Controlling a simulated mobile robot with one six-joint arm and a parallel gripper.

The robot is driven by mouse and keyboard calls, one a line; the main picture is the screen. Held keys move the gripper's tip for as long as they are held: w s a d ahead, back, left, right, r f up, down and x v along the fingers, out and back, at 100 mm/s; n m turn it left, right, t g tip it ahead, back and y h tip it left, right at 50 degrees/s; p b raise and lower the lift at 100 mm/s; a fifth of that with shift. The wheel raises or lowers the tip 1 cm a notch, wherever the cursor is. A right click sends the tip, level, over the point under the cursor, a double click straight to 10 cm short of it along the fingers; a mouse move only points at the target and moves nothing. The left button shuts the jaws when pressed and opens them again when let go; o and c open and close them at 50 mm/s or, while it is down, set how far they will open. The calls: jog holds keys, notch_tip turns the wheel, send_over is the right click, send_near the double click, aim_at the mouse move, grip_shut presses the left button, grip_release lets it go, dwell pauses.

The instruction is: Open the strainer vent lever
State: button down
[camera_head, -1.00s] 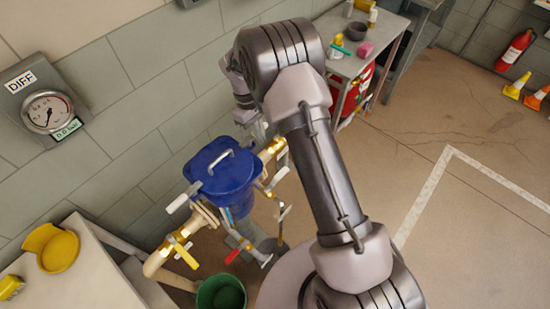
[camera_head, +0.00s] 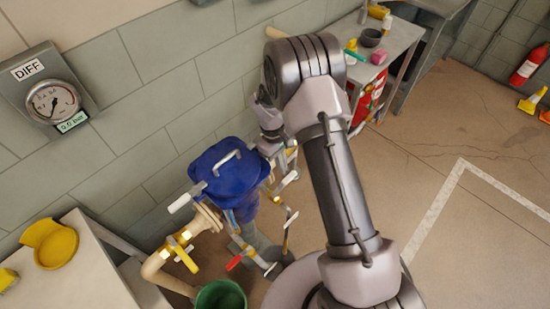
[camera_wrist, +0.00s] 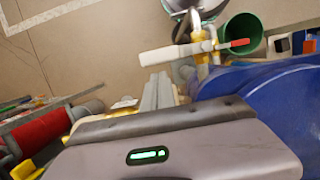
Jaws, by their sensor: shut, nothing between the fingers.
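The strainer (camera_head: 228,170) is a blue body with a lid and a bar handle, on pipework by the wall. In the head view a pale lever (camera_head: 187,197) sticks out at its left, and other pale levers (camera_head: 285,183) show on its right. I cannot tell which is the vent lever. In the wrist view a pale lever (camera_wrist: 175,53) lies just beyond the fingertips, and the strainer's blue side (camera_wrist: 270,100) is to the right. My gripper (camera_wrist: 158,90) is shut and empty, apart from that lever as far as I can see. In the head view my arm mostly hides it.
A red-tipped lever (camera_head: 234,262) and a yellow valve handle (camera_head: 186,260) sit low on the pipes. A green bucket (camera_head: 220,295) stands below. A DIFF gauge (camera_head: 53,102) hangs on the wall. A side table (camera_head: 90,275) is at left, a bench (camera_head: 385,50) behind. Open floor lies right.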

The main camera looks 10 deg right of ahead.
aim_at(294, 176)
jog(key=shift+s+d, duration=0.2)
jog(key=shift+s, duration=0.1)
jog(key=shift+s+d+m, duration=0.2)
jog(key=shift+d+m, duration=0.05)
jog(key=shift+m, duration=0.25)
jog(key=s+d+m, duration=0.1)
jog(key=m, duration=0.1)
jog(key=s+d+m+y, duration=0.1)
jog(key=shift+m, duration=0.4)
jog(key=s+m+t+y+b, duration=0.1)
jog(key=s+m+y+b, duration=0.2)
jog(key=s+m, duration=0.6)
jog(key=shift+s+a+m+b, duration=0.25)
jog(key=shift+m+b, duration=0.15)
jog(key=shift+m, duration=2)
